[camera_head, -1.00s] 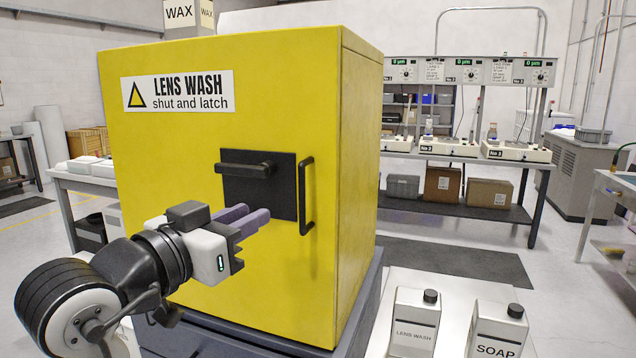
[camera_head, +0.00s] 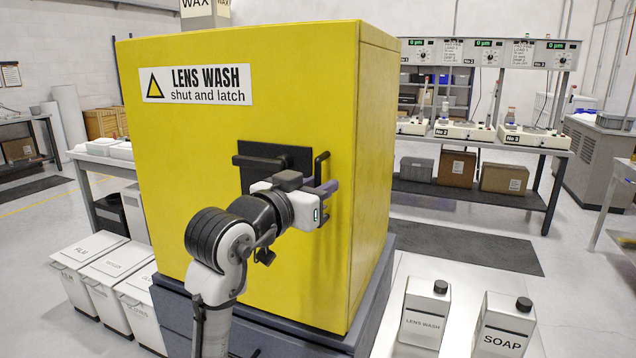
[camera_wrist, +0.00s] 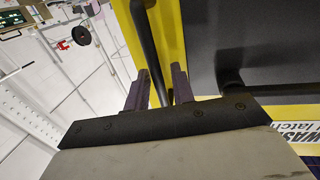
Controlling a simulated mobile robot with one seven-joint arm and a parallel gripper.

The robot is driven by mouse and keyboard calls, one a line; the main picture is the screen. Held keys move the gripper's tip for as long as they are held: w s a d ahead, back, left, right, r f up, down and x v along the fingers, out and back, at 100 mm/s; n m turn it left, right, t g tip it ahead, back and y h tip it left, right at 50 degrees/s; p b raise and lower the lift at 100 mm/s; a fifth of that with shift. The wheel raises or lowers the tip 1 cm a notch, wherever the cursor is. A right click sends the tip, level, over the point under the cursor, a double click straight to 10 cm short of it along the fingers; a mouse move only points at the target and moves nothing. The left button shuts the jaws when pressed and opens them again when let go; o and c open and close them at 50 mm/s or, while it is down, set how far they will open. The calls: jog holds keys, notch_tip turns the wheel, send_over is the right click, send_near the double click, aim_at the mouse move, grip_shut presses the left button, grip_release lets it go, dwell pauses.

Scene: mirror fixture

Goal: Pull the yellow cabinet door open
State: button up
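The yellow cabinet door (camera_head: 200,130) is the front face of a big yellow box labelled LENS WASH, and it looks closed. A black plate on it carries a horizontal latch lever (camera_head: 262,161). A vertical black bar handle (camera_head: 321,163) stands near the door's right edge. My gripper (camera_head: 329,188) is in front of this handle, partly hiding its lower part. In the wrist view, my gripper's (camera_wrist: 160,72) two purple fingers are apart, with the handle bar (camera_wrist: 147,45) running between them. Gaps show beside the bar, so the fingers are not closed on it.
The cabinet stands on a dark blue-grey base (camera_head: 350,325). At right, a LENS WASH bottle (camera_head: 423,315) and a SOAP bottle (camera_head: 503,325) stand on a pale surface. White bins (camera_head: 90,270) stand at left. Floor behind the bottles is open, with a dark mat (camera_head: 465,248).

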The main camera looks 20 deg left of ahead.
grip_shut()
dwell(0.4)
